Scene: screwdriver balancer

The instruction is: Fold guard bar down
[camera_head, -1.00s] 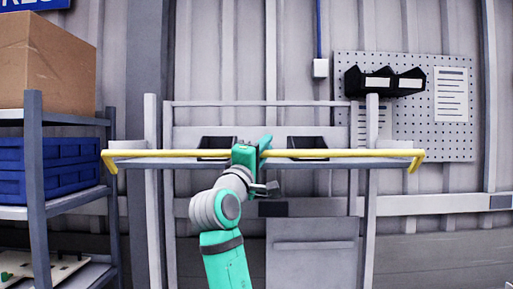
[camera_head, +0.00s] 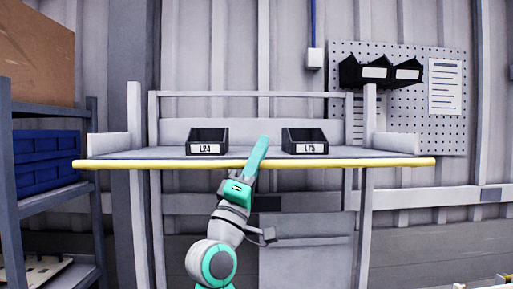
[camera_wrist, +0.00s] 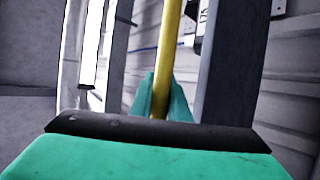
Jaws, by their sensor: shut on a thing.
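The yellow guard bar (camera_head: 340,163) runs level along the front edge of the shelf (camera_head: 368,152) in the head view, below the bins' fronts. My gripper (camera_head: 259,150) is near the middle of the bar, tilted, with its teal fingers pointing up and toward the shelf. In the wrist view the bar (camera_wrist: 171,45) passes between the two teal fingers of my gripper (camera_wrist: 162,98), which is shut on it. The dark wrist edge hides the lower part of the bar there.
Two black bins, L24 (camera_head: 207,142) and L75 (camera_head: 304,141), stand on the shelf either side of my gripper. A rack with a blue crate (camera_head: 46,160) and a cardboard box (camera_head: 40,60) is at left. A pegboard (camera_head: 440,110) hangs at back right.

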